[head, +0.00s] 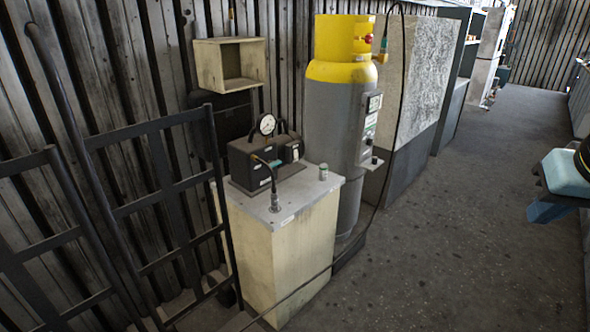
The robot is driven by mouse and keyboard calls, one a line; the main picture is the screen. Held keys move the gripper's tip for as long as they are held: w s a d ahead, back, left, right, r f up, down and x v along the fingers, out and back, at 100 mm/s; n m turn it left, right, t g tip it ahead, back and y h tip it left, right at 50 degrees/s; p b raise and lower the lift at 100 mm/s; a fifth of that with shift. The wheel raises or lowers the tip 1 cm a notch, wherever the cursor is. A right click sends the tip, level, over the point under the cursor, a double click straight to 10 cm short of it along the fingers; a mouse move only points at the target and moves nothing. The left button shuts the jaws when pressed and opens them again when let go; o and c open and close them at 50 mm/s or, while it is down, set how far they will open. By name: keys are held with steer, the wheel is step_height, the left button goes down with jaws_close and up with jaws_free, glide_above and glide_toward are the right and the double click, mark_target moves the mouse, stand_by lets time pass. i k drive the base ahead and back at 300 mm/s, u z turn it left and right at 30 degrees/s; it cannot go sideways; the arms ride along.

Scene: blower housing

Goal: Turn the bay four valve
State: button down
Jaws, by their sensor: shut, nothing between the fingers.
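A tall gas cylinder (330,120), grey with a yellow top, stands upright against the wall in the head view. A small red knob (369,39) sits in the opening of its yellow collar (345,40), with a brass-coloured fitting (380,58) just below to the right. A dark hose (403,70) runs from the fitting. A panel with a small display (374,103) is on the cylinder's right side. I cannot read any bay number, so I cannot tell which valve is the bay four valve. My gripper is not in view.
A pale cabinet (290,262) stands before the cylinder, bearing a black gauge box (262,160). Black metal frames (165,190) lean at the left. A blue and black object (565,175) juts in at the right edge. The floor (470,230) is clear, except for a cable.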

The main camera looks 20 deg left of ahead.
mark_target(369, 38)
steer(key=u, duration=0.4)
steer(key=i, duration=0.95)
steer(key=z, duration=0.05)
steer(key=k, duration=0.4)
steer(key=u, duration=0.25)
